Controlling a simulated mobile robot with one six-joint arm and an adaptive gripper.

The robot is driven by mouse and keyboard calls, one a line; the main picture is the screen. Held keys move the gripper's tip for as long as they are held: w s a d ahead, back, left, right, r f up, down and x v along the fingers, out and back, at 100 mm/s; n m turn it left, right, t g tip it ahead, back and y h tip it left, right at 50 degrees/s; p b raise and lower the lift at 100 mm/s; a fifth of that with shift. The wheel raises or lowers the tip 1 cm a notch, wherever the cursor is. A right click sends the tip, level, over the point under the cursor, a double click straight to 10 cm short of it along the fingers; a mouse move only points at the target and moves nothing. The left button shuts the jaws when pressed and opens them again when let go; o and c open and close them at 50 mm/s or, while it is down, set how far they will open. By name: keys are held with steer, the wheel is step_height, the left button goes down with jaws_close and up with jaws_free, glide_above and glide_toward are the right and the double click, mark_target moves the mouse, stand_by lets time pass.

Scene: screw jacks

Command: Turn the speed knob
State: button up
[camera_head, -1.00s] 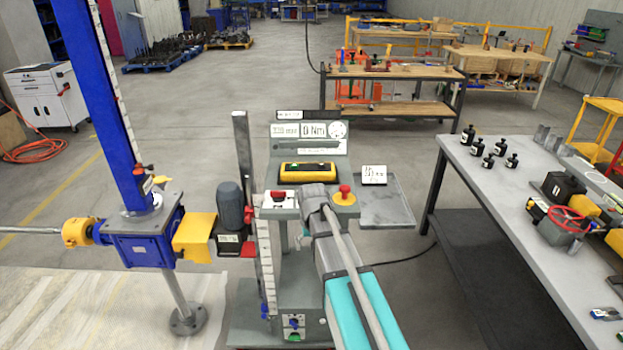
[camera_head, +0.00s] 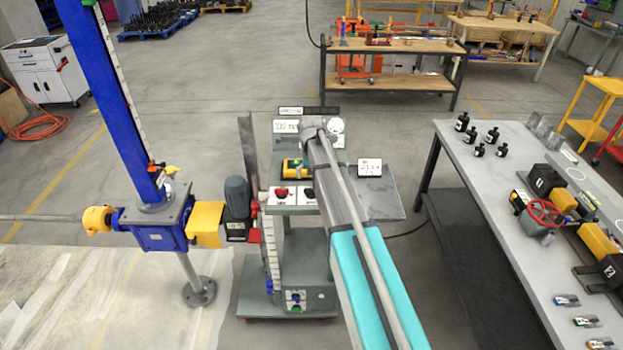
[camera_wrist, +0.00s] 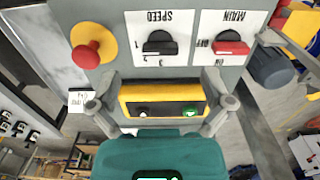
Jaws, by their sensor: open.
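The speed knob (camera_wrist: 160,43) is a black knob on a white SPEED plate, upside down in the wrist view. Marks 1, 2 and 3 run around its left and lower side. Its bar lies roughly across the picture; I cannot tell which mark it points to. My gripper (camera_wrist: 157,100) is open, its two grey fingers spread either side of a yellow-and-black box, below the knob in the picture and apart from it. Nothing is between the fingertips but the view of the box. In the head view the speed knob (camera_head: 307,191) shows beside my arm, which hides the gripper.
Beside the speed knob are the red MAIN knob (camera_wrist: 231,46) and a red mushroom button (camera_wrist: 88,52) on yellow. The yellow box (camera_wrist: 160,99) has a green light. A blue screw jack (camera_head: 150,225) with a motor (camera_head: 237,196) stands left; a grey table (camera_head: 505,205) stands right.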

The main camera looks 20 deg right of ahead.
step_height(320, 180, up, 5)
steer(key=p, duration=0.3)
glide_above(311, 189)
steer(key=shift+d+f, duration=0.1)
steer(key=shift+f, duration=0.15)
steer(key=shift+f, duration=0.1)
step_height(311, 189, down, 14)
steer(key=b, duration=1.3)
steer(key=shift+b, duration=0.3)
steer(key=shift+r, duration=0.2)
steer(key=shift+c, duration=0.3)
steer(key=c, duration=0.9)
